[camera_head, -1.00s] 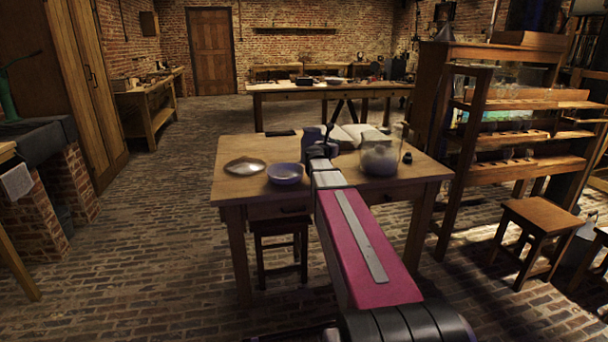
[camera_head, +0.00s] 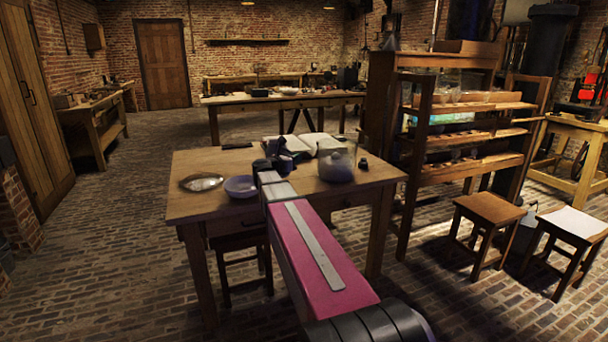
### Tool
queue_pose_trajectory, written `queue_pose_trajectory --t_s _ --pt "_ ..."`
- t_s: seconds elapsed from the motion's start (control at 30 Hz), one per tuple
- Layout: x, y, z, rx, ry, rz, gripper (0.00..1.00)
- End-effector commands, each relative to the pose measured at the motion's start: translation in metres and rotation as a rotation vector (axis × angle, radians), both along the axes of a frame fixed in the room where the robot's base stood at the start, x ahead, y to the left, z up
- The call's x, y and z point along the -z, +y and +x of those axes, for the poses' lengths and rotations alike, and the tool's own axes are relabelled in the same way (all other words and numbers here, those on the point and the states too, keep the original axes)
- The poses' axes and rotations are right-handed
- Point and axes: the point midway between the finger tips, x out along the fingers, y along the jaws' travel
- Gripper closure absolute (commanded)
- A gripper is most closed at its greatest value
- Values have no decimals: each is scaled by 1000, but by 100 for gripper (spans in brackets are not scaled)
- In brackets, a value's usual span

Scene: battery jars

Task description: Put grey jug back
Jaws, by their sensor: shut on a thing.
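My gripper (camera_head: 270,164) is over the wooden table (camera_head: 205,160), seen from behind along my pink arm. It is shut on a dark grey thing, apparently the grey jug (camera_head: 281,147), at the table's middle. My gripper hides much of the jug, so I cannot tell whether it touches the tabletop.
A pale lilac bowl (camera_head: 241,187) and a shiny metal dish (camera_head: 201,182) are left of my gripper. A glass jar (camera_head: 337,164) and small dark bottle (camera_head: 363,164) are to the right. An open book (camera_head: 318,142) lies behind. A wooden shelf rack (camera_head: 470,135) stands right.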

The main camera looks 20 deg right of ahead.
Motion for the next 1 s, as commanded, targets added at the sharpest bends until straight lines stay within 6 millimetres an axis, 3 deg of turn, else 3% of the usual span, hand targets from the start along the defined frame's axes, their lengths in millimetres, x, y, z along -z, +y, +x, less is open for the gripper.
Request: queue_pose_trajectory --t_s 0.1,0.33,0.57,0.8,1.0 --pt "14 -23 6 2 0 0 100" --pt "29 -48 11 0 -1 0 100" --pt "39 -50 11 -2 0 0 100" --pt "68 -50 12 -1 -1 0 100" --pt "71 -50 11 -1 -2 0 100"
